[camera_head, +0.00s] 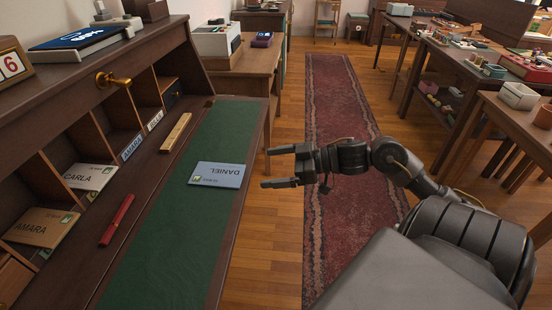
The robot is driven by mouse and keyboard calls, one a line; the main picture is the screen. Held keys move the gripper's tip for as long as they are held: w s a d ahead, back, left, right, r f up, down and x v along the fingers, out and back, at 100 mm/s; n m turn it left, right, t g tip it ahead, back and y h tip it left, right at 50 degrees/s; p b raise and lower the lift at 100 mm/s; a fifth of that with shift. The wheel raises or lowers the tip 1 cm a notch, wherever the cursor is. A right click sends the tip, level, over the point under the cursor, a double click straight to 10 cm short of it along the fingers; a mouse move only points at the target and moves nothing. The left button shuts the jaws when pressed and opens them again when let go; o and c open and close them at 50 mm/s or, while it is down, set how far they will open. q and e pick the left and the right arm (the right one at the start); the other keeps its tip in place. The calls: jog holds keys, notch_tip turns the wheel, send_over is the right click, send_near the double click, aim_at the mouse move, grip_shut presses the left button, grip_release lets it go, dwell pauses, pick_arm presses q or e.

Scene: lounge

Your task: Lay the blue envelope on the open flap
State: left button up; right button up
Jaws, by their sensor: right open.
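A blue envelope (218,175) marked DANIEL lies flat on the green inlay of the open flap (163,250) of a dark wooden desk, near the flap's right edge. My right gripper (266,168) comes in from the right, over the gap beside the desk. Its two fingers are apart and empty. They point left towards the envelope, with a small gap between fingertips and envelope in the picture. My left gripper is not in view.
Pigeonholes with envelopes marked CARLA (88,177) and AMARA (40,228) line the desk's left. A red pen (117,220) and a brass-coloured bar (176,132) lie beside the green inlay. Cluttered tables stand at right; a red runner (345,110) covers the aisle.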

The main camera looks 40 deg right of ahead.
jog(key=s+a+f+m+h, duration=0.1)
jog(key=f+m+h, duration=0.15)
jog(key=f, duration=0.55)
jog(key=s+f+m+h, duration=0.2)
jog(key=f+h, duration=0.2)
jog(key=f, duration=0.4)
jog(key=s+a+f+m+h, duration=0.1)
jog(key=f+m+h, duration=0.15)
jog(key=f, duration=0.45)
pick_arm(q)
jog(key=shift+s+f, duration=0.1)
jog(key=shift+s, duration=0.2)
pick_arm(e)
jog(key=s+a+f+g, duration=0.4)
jog(key=s+a+f, duration=0.1)
jog(key=s+f, duration=0.1)
jog(key=s+a+f+g+h, duration=0.1)
jog(key=s+a+f+g, duration=0.3)
jog(key=s, duration=0.4)
notch_tip(320, 180, down, 2)
jog(key=shift+s+a+n, duration=0.3)
jog(key=shift+a, duration=0.5)
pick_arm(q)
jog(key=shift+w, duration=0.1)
